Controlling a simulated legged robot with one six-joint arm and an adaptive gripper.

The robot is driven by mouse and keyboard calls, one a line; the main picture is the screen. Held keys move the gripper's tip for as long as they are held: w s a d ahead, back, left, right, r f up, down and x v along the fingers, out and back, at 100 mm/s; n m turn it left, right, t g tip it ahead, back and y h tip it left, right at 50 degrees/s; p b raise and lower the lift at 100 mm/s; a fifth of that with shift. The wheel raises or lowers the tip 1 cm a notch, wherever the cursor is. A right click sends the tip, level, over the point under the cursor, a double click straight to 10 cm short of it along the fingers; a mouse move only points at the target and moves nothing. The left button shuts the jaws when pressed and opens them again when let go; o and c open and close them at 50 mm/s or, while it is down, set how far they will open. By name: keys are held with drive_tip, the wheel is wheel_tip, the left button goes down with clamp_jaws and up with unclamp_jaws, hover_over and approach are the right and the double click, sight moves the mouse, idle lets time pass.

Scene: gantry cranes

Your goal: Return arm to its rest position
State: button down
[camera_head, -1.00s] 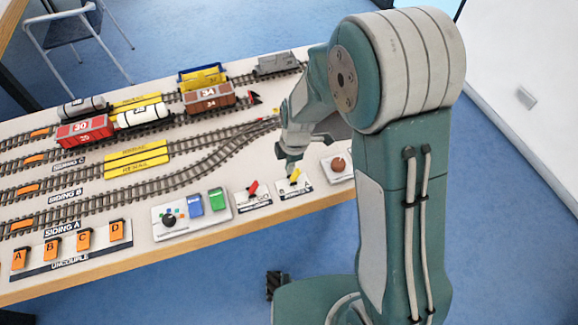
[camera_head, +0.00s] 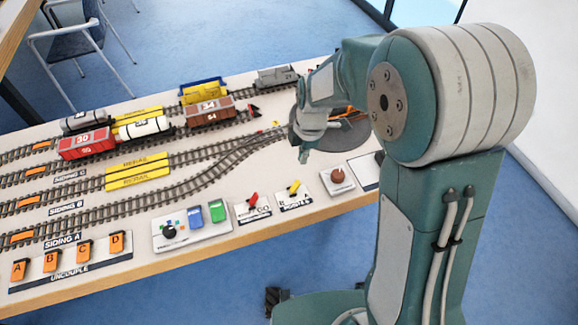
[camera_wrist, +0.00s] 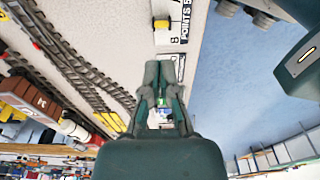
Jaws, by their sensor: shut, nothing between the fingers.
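My gripper (camera_head: 304,155) hangs over the right part of the model railway table (camera_head: 258,232), above and behind the yellow points lever. My arm reaches in from the right, with the upper link hiding the table's far right end. In the wrist view my gripper (camera_wrist: 166,64) has its fingers together and holds nothing. Beyond the fingertips the points panel (camera_wrist: 168,36) shows, with its yellow lever (camera_wrist: 162,25).
Tracks carry a red wagon (camera_head: 84,143), a brown wagon (camera_head: 210,112) and tank wagons. Along the front edge are orange uncouple levers (camera_head: 84,249), a control box (camera_head: 192,230), a red lever (camera_head: 253,200) and a brown knob (camera_head: 338,176). A chair (camera_head: 85,40) stands behind.

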drive_tip(key=shift+w+r, duration=0.15)
drive_tip(key=shift+r, duration=0.2)
drive_tip(key=shift+d, duration=0.15)
drive_tip(key=s+d+r+m+t, duration=0.3)
drive_tip(key=s+d+r+m, duration=0.1)
drive_tip(key=s+r+m, duration=0.5)
drive_tip(key=s+d+r+m+t+h, duration=0.1)
drive_tip(key=s+d+r+m+t, duration=0.2)
drive_tip(key=s+r+m, duration=0.6)
drive_tip(key=s+d+m, duration=0.1)
drive_tip(key=d+m, duration=0.1)
drive_tip(key=m, duration=0.1)
drive_tip(key=shift+s+d, duration=0.25)
